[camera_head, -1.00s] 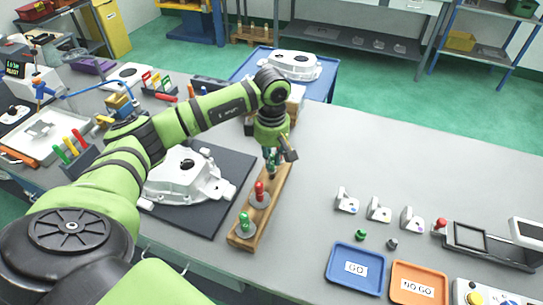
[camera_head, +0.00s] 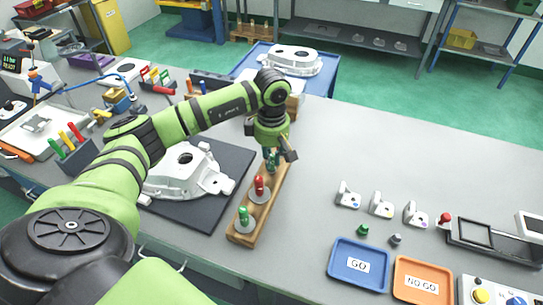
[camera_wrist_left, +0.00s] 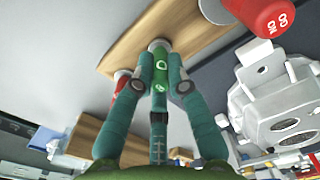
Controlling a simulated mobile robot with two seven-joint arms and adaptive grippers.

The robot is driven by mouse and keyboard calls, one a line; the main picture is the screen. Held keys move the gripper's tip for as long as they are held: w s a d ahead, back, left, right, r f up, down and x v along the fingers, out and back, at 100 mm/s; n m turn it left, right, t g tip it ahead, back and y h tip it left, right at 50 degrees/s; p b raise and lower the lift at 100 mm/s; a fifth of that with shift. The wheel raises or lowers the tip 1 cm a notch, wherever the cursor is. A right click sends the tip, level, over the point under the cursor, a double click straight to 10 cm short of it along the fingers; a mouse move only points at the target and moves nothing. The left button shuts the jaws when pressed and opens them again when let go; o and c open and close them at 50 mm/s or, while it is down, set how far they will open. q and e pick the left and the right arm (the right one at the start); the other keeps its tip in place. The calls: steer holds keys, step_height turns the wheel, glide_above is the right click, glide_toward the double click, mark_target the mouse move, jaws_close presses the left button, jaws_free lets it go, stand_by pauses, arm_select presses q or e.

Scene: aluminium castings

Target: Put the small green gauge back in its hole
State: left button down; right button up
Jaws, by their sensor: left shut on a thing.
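The small green gauge (camera_wrist_left: 161,75) is between the fingers of my left gripper (camera_wrist_left: 160,85) in the left wrist view. The gripper (camera_head: 271,160) is shut on it above the far end of the wooden block (camera_head: 270,212). The gauge's silver lower end meets the block (camera_wrist_left: 190,25); I cannot tell how deep it sits in its hole. In the head view fingers mostly hide the gauge. A large red gauge (camera_head: 259,188) and a large green gauge (camera_head: 244,218) stand in the block. A small red gauge (camera_wrist_left: 121,80) shows beside the gripper. My right gripper is not in view.
A white casting (camera_head: 185,172) lies on a dark mat (camera_head: 205,215) left of the block. Blue GO (camera_head: 345,283) and orange NO GO (camera_head: 405,293) trays lie at the front right, near small metal parts (camera_head: 382,208). The table's middle (camera_head: 340,140) is clear.

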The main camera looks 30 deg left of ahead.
arm_select(q)
steer(key=c, duration=1.2)
jaws_free()
steer(key=shift+o, duration=0.2)
step_height(320, 180, up, 12)
